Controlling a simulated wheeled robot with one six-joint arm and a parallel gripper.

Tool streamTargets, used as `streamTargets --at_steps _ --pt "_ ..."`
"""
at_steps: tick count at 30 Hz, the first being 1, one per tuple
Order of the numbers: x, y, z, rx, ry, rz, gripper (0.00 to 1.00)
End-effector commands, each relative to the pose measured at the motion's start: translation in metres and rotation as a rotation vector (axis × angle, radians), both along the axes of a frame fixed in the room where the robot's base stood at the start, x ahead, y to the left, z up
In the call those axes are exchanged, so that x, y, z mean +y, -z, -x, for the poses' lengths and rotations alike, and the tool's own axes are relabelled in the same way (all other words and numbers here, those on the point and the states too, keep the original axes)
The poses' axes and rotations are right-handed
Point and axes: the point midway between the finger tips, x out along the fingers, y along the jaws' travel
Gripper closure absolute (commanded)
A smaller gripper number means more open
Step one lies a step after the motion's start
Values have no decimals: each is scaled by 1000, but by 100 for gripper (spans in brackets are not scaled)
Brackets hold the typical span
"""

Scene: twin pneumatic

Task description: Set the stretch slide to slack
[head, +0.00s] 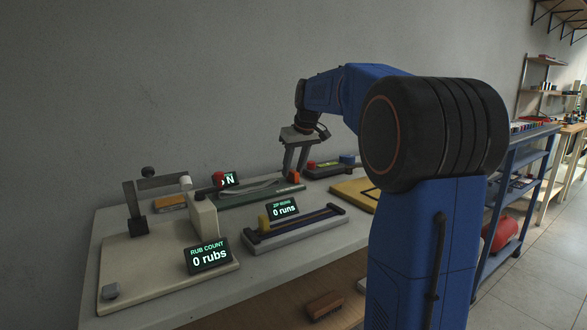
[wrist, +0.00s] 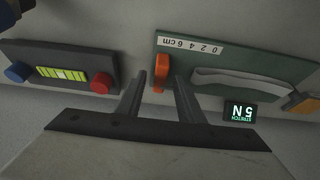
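The stretch rig is a green board (head: 250,195), also in the wrist view (wrist: 235,65), with a cm scale strip (wrist: 190,45) and a pale band (wrist: 240,82). An orange slide (head: 295,177) sits at its right end; it shows in the wrist view (wrist: 171,72) beside the scale. The stretch display (wrist: 240,112) reads 5 N. My gripper (head: 293,172) points down at the slide. In the wrist view, my gripper (wrist: 159,78) has its fingers apart, with the slide between the tips in the picture. I cannot tell whether they touch it.
A dark panel (wrist: 60,65) with blue and red knobs lies close beside the green board. A slide rig (head: 295,229) with a 0 runs display and a rub rig (head: 160,260) with a 0 rubs display stand nearer. A grey wall is behind.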

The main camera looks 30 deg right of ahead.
Motion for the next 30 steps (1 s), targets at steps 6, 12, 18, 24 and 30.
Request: streamTargets --at_steps 6,12,18,24,30 --pt "0 2 -1 -1 0 0 66" --pt "0 2 -1 0 0 0 90" --pt "0 2 -1 0 0 0 100" --pt "15 1 0 -1 -2 0 100" --pt "27 1 0 -2 0 -1 100"
